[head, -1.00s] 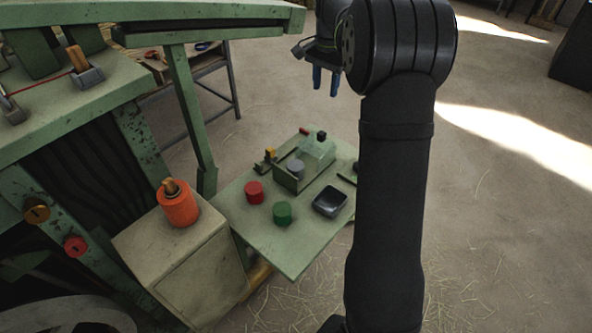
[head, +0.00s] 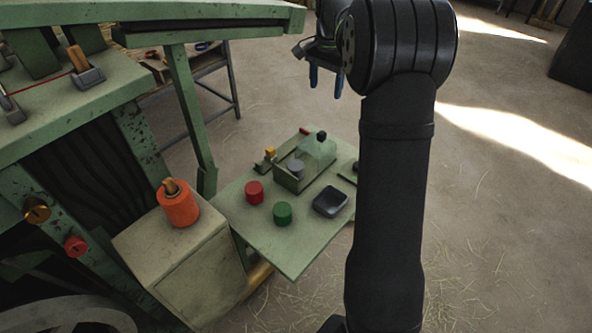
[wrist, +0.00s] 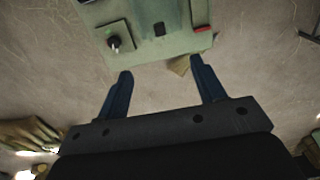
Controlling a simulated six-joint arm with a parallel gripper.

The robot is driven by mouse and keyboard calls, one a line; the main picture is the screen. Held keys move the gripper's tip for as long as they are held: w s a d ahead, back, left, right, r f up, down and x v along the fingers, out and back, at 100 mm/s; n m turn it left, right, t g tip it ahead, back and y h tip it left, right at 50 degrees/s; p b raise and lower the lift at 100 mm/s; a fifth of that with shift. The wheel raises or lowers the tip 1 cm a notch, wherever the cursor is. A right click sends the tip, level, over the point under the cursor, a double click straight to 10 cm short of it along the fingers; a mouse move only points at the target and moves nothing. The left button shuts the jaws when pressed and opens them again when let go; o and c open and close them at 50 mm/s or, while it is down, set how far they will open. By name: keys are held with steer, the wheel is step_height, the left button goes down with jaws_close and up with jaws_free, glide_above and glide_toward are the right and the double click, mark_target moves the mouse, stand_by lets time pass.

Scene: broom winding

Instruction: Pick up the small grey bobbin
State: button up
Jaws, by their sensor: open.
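The small grey bobbin (head: 296,167) stands in a green open-topped holder (head: 289,180) on the green table in the head view. I cannot make it out in the wrist view. My gripper (head: 325,80) is up beyond the far side of the table, well apart from the bobbin. Its two blue fingers point down and stand apart with nothing between them. They also show in the wrist view (wrist: 160,88), with the table edge ahead of them.
A red bobbin (head: 254,192), a green bobbin (head: 282,213) and a black tray (head: 331,201) stand on the small table (head: 290,250). The green machine frame (head: 187,110) rises beside the table. Open floor lies right.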

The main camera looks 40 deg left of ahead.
steer(key=shift+o, duration=0.5)
steer(key=n, duration=0.7)
glide_toward(296, 166)
step_height(296, 166, down, 6)
steer(key=shift+r, duration=0.1)
steer(key=shift+a+f, duration=0.1)
steer(key=shift+f, duration=2.75)
steer(key=c, duration=1.1)
steer(key=shift+o, duration=0.2)
steer(key=shift+r, duration=0.1)
